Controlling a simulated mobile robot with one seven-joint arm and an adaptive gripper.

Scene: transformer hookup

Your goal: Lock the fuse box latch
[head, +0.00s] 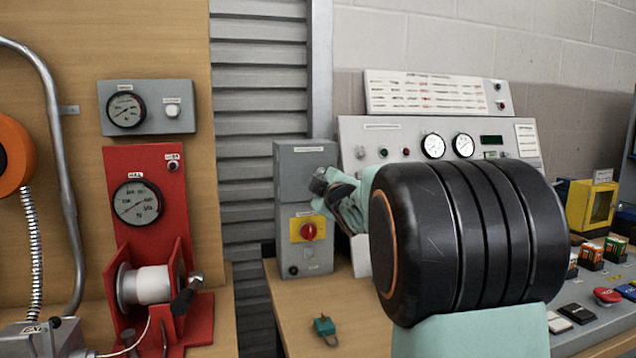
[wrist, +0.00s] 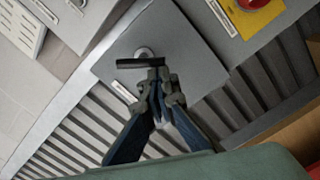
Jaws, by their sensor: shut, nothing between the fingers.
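The grey fuse box (head: 290,205) stands on the bench left of the control console in the head view. In the wrist view its grey upper cover (wrist: 190,40) carries a round boss with a dark bar-shaped latch handle (wrist: 140,63). My gripper (head: 321,183) is in front of the upper cover in the head view and hides the latch there. In the wrist view my gripper (wrist: 158,80) is shut and empty, its fingertips at the right part of the handle. I cannot tell whether they touch it.
A red rotary switch (head: 308,231) on a yellow plate sits below on the same box. A teal padlock (head: 324,326) lies on the bench in front. The console (head: 360,130) stands close on the right, behind my arm. Grey slatted shutter (head: 255,120) is behind, to the left.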

